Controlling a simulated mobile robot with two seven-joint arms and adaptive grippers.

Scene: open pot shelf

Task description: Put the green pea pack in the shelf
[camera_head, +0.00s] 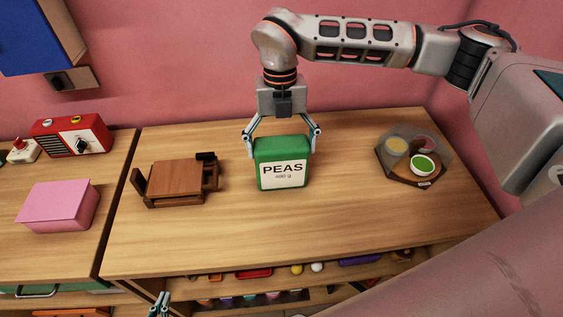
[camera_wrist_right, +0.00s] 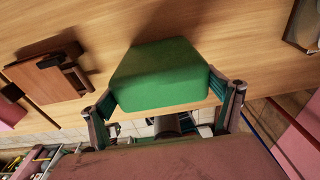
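The green pea pack (camera_head: 282,165) stands upright on the wooden counter, its white PEAS label facing my head camera. My right gripper (camera_head: 281,150) comes down over it from above, with one finger at each side of its upper part. In the right wrist view the pack (camera_wrist_right: 160,78) sits between the two fingers (camera_wrist_right: 165,105), very close to both. Whether they press on it is not clear. The shelf (camera_head: 245,289) runs below the counter's front edge and is only partly seen. My left gripper (camera_head: 158,304) is at the bottom edge, mostly cut off.
A brown wooden chair-like object (camera_head: 178,182) lies left of the pack. A dark tray with several bowls (camera_head: 413,158) stands at the right. A pink box (camera_head: 57,205) and a red radio (camera_head: 72,136) are on the left counter. The shelf holds several small items. The counter's front is clear.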

